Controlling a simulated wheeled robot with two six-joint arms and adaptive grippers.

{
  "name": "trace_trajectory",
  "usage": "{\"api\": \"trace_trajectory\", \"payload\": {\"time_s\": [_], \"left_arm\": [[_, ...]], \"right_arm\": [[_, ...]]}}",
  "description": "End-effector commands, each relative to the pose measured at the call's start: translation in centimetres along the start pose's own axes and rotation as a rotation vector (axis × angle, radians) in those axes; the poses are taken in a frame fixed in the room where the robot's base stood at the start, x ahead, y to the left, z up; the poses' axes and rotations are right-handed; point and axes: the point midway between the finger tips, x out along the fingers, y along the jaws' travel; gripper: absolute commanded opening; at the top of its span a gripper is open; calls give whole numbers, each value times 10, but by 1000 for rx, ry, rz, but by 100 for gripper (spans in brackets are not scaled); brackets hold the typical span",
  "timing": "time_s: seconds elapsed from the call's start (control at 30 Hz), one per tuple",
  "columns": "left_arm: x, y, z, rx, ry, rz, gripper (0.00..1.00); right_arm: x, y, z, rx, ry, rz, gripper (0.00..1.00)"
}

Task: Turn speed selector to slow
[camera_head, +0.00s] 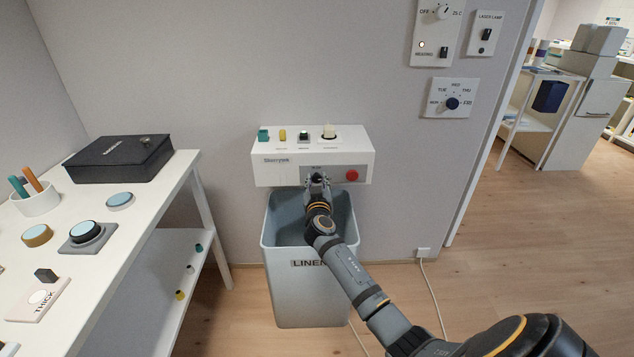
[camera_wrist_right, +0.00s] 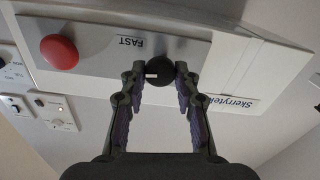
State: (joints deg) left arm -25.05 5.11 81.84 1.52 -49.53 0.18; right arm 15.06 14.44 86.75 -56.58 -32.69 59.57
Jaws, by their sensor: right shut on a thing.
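The speed selector is a small black knob (camera_wrist_right: 159,71) on the grey front plate of the white Skerrytek control box (camera_head: 270,172). The word FAST shows beside the knob in the right wrist view, upside down. A pale pointer mark shows on the knob. My right gripper (camera_head: 318,183) reaches the front of the box from below, and its fingers (camera_wrist_right: 159,85) are closed on either side of the knob. In the head view the gripper mostly hides the knob. The slow label is not readable. My left gripper is not in view.
A red button (camera_head: 352,175) sits beside the knob. Several small controls stand on the box top (camera_head: 360,140). A grey linen bin (camera_head: 290,290) stands below. A white table (camera_head: 150,190) with a black case (camera_head: 118,160) is at left. Wall panels (camera_head: 447,98) are at right.

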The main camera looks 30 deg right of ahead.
Motion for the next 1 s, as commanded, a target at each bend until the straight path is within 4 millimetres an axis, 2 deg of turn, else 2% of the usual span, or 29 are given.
{"api": "trace_trajectory", "payload": {"time_s": [0.27,0.57,0.83,1.0], "left_arm": [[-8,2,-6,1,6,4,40],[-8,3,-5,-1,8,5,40],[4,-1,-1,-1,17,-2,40],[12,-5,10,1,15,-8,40]], "right_arm": [[0,-1,1,-244,-1,0,0],[0,-2,1,-530,-2,-1,0],[0,-3,1,-786,-2,-1,0],[0,-3,2,-949,-2,-2,0]]}}
